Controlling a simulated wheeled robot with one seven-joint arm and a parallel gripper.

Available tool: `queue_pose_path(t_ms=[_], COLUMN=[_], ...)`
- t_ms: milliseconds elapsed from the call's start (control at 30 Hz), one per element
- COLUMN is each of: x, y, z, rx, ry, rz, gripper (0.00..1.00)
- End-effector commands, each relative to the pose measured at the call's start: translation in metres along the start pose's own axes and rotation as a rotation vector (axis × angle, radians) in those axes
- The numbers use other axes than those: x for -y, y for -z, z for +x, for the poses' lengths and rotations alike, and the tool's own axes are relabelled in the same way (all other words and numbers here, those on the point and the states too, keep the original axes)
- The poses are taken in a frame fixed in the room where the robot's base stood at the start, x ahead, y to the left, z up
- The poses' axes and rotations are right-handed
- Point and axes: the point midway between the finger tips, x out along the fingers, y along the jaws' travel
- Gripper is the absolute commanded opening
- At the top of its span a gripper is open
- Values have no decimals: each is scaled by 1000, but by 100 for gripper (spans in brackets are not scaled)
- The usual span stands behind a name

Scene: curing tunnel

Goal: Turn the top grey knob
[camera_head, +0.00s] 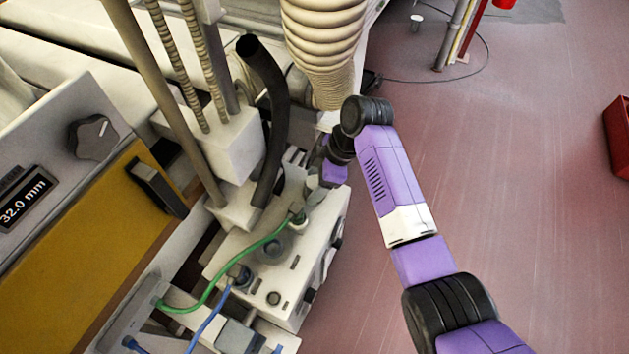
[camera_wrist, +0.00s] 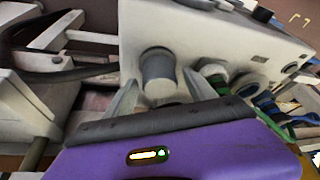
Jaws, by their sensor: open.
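A grey cylindrical knob (camera_wrist: 157,70) stands out from a pale box (camera_wrist: 215,35) in the wrist view. My gripper (camera_wrist: 161,82) is open, with one pale finger on each side of the knob. I cannot tell whether the fingers touch it. In the head view my gripper (camera_head: 318,183) is over the far end of the pale box (camera_head: 240,255), and its fingers are largely hidden. I cannot make out the same knob clearly there.
A hose fitting (camera_wrist: 214,73) stands just right of the knob. A black curved pipe (camera_head: 275,120) and ribbed duct (camera_head: 325,40) rise close by. Open floor (camera_head: 530,220) lies to the right.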

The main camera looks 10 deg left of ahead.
Motion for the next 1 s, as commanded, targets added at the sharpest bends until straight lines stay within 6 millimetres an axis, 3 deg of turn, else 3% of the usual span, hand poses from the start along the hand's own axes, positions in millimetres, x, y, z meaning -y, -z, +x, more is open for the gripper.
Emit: queue_pose_path(t_ms=[67, 300, 400, 733, 1000], x=[0, 0, 0, 0, 0], y=[0, 0, 0, 1, 0], z=[0, 0, 0, -3, -1], rx=[0, 0, 0, 0, 0], ry=[0, 0, 0, -66, -74], rz=[0, 0, 0, 161, 182], gripper=[64, 17, 2, 2, 2])
